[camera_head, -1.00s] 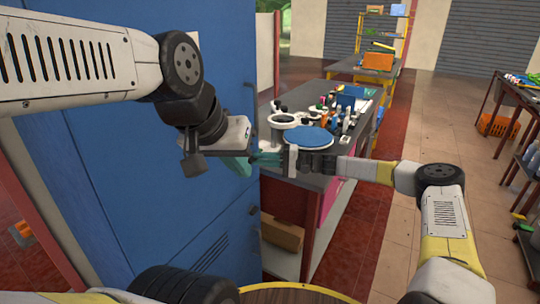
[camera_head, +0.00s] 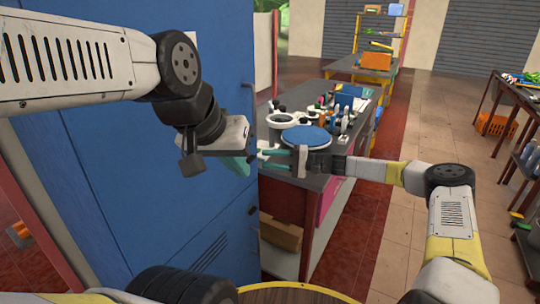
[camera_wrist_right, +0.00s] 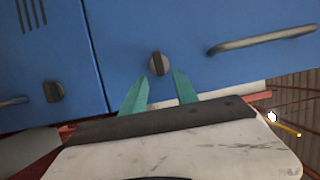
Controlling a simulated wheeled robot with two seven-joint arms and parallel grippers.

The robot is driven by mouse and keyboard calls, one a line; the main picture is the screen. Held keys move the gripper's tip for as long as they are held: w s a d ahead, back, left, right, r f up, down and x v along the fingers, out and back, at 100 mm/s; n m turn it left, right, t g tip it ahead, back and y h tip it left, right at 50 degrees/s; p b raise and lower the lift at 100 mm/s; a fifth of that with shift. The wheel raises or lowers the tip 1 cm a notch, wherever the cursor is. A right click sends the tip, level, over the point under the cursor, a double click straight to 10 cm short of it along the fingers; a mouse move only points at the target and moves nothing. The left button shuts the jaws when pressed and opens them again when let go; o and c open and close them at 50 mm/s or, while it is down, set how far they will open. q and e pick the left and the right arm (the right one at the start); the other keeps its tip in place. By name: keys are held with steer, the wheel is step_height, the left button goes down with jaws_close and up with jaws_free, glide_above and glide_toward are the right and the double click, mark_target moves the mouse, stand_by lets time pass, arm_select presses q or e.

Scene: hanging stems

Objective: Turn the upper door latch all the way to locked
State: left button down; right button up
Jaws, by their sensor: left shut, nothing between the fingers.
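The upper door latch is a round dark knob with a raised bar (camera_wrist_right: 158,64) on the blue door (camera_wrist_right: 205,25). In the right wrist view it lies just beyond and between the two teal fingertips of my right gripper (camera_wrist_right: 159,82), which is open and apart from it. The bar runs roughly up and down in that picture. In the head view my right gripper (camera_head: 264,159) is at the door's edge, and the upper latch is hidden. My left gripper (camera_head: 236,165) is shut and empty in front of the blue door (camera_head: 110,180).
A second knob (camera_wrist_right: 53,91) is on the lower door, beyond a seam. A long bar handle (camera_wrist_right: 262,40) is on the upper door. A grey workbench (camera_head: 315,181) with a blue disc (camera_head: 306,136) and small items stands behind my right gripper. Open floor lies right.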

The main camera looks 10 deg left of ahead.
steer(key=d, duration=0.4)
steer(key=shift+w, duration=0.1)
